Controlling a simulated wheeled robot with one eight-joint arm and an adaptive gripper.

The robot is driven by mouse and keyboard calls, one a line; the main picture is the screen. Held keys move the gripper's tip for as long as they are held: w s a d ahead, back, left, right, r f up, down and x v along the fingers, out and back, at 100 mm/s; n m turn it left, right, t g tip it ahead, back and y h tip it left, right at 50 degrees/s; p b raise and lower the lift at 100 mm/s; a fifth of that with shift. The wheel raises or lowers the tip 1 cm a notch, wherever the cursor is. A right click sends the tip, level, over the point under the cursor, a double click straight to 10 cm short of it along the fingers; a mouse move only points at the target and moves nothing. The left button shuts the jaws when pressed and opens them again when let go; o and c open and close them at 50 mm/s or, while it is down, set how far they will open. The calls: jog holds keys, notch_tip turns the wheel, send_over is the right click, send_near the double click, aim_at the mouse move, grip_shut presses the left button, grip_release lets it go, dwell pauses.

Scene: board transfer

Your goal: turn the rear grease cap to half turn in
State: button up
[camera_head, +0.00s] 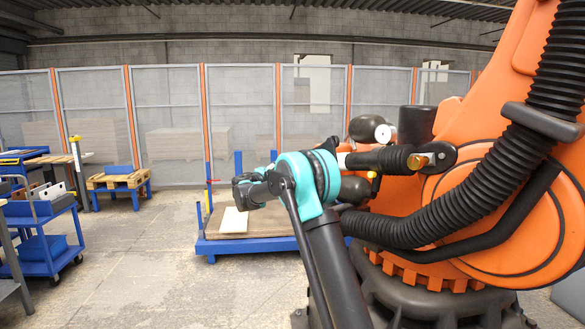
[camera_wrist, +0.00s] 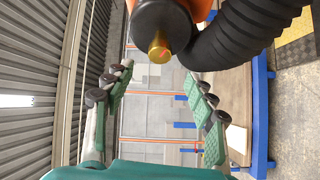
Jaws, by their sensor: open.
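A brass cap (camera_head: 418,161) sits on the dark cylinder beside the big orange robot in the head view. It also shows in the wrist view (camera_wrist: 159,48), at the end of a round black housing, with a small red mark on its face. I take it for the grease cap; the views do not confirm that it is the rear one. My gripper (camera_wrist: 155,82) is open and empty, its two green fingers wide apart. The cap shows above the gap between the fingertips, touching neither. In the head view my teal arm joint hides part of the area.
A thick black corrugated hose (camera_head: 400,226) runs close to the cap, beside the orange robot (camera_head: 455,195). A blue cart (camera_head: 225,247) with a pale board (camera_head: 233,221) stands behind my arm. Mesh fencing (camera_head: 240,105) closes the back. Floor at left centre is clear.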

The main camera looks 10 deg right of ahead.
jog(key=x, duration=1.1)
jog(key=shift+f, duration=0.1)
jog(key=c, duration=1.2)
